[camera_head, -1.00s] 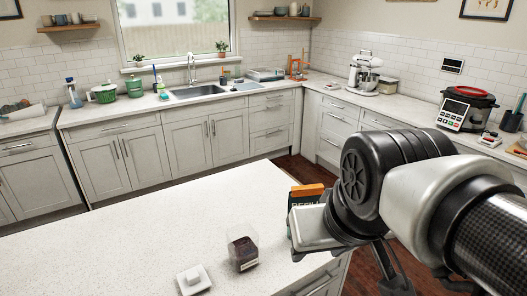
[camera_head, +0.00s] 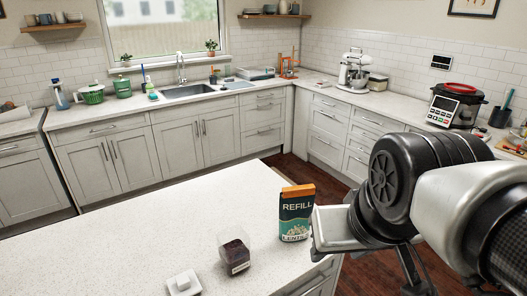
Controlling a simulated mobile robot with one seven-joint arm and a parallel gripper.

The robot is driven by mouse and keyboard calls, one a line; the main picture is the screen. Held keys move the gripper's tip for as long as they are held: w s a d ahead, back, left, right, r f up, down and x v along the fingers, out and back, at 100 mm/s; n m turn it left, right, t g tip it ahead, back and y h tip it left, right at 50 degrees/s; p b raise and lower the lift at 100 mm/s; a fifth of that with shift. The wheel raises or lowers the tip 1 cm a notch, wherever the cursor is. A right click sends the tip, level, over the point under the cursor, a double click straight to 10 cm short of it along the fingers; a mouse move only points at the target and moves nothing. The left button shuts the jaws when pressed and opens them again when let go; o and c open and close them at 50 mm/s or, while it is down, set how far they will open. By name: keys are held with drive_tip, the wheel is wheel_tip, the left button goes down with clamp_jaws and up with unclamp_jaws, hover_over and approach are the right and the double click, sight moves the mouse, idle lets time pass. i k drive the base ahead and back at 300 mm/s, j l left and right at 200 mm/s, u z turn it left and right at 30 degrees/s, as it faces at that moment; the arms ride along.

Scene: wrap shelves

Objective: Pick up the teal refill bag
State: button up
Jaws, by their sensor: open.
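The teal refill bag (camera_head: 296,216) stands upright on the white counter island near its right end. It has an orange top band, the word REFILL and a picture of its contents on the front. My arm comes in from the right. Its silver part beside the wrist is just right of the bag and slightly overlaps its lower right edge in the picture. My gripper (camera_head: 414,276) shows only in part as dark fingers below the wrist, at the lower right. It is open and apart from the bag. The fingertips are not clearly visible.
A clear container with dark contents (camera_head: 235,256) stands left of the bag on the island (camera_head: 130,240). A small white dish (camera_head: 184,284) is at the front. The island's left part is bare. Behind are the sink (camera_head: 188,92), stand mixer (camera_head: 355,70) and red-lidded cooker (camera_head: 456,104).

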sight(294, 213)
drive_tip(key=k, duration=0.25)
drive_tip(key=l+u, duration=0.15)
drive_tip(key=l, duration=0.4)
drive_tip(key=i+l+u, duration=0.1)
drive_tip(key=l, duration=0.25)
drive_tip(key=i+l, duration=0.1)
drive_tip(key=l, duration=0.25)
drive_tip(key=i+l+u, duration=0.15)
drive_tip(key=l, duration=0.25)
drive_tip(key=i+l+u, duration=0.15)
drive_tip(key=i+l, duration=0.45)
